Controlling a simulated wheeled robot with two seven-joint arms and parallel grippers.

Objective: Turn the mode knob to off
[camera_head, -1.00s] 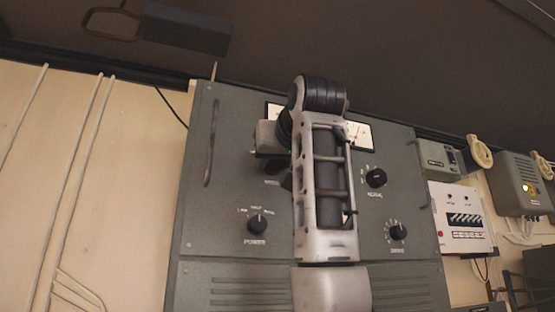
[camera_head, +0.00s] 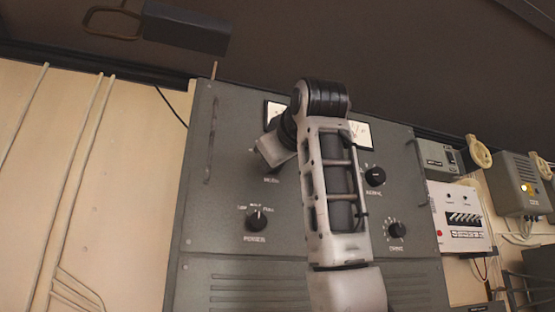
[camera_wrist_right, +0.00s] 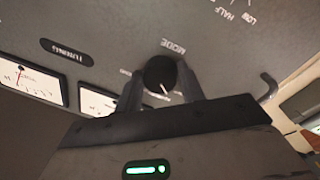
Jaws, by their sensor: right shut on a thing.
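The mode knob (camera_wrist_right: 160,72) is a round black knob with a white pointer line, under a "MODE" label on the grey panel (camera_head: 225,150). In the right wrist view its pointer slants toward the lower right. My right gripper (camera_wrist_right: 158,88) is shut on it, with one dark finger on each side. In the head view my right gripper's body (camera_head: 275,149) is tilted against the panel, and it and my arm hide the mode knob. My left gripper is in neither view.
The panel also bears a power knob (camera_head: 256,218), an upper right knob (camera_head: 375,176) and a lower right knob (camera_head: 397,230). Two white meters sit along its top. A handle (camera_wrist_right: 269,86) stands out near the gripper. A white switch box (camera_head: 461,218) hangs to the right.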

